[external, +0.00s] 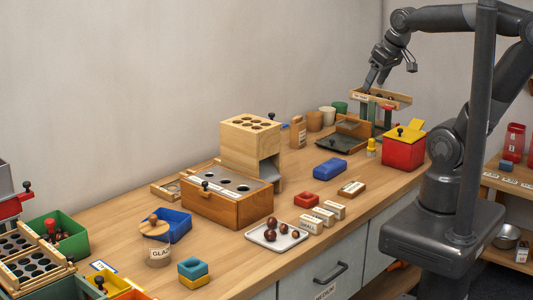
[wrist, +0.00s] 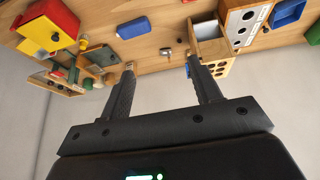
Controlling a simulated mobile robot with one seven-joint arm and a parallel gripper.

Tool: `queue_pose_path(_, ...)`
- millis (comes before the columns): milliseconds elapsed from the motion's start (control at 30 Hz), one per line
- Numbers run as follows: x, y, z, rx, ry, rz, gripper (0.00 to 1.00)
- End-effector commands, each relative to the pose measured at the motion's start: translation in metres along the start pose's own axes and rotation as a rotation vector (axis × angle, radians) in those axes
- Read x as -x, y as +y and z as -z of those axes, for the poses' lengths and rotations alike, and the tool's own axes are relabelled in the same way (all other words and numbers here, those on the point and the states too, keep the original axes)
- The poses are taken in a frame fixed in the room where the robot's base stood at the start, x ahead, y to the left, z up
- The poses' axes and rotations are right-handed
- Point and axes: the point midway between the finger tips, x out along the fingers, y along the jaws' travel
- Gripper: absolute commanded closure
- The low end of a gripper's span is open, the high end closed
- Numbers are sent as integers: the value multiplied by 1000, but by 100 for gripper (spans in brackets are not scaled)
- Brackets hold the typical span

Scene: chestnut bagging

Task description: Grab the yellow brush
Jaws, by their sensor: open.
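A small upright yellow item (external: 371,148), which may be the yellow brush, stands on the wooden bench left of the red box; its bristles are too small to make out. My gripper (external: 372,84) is raised above the back of the bench, near the wooden rack and apart from the yellow item. In the wrist view my gripper (wrist: 160,65) has its two fingers wide apart with nothing between them.
A red box with a yellow lid (external: 403,151) stands right of the yellow item. A blue block (external: 330,168) lies to its left. A dark tray (external: 342,145) and a wooden rack (external: 397,97) stand behind. A wooden tower (external: 235,147) is further left. Bench around the yellow item is partly clear.

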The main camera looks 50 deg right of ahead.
Motion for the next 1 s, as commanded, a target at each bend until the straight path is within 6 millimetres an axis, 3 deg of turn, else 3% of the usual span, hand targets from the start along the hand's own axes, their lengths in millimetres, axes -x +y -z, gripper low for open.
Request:
queue_pose_path(267,-36,42,60,-13,-107,-74,42)
queue_pose_path(500,-82,91,100,-24,-199,-106,42)
queue_pose_path(733,-137,149,124,-42,-283,-110,42)
queue_pose_path(1000,-213,226,128,-74,-370,-86,42)
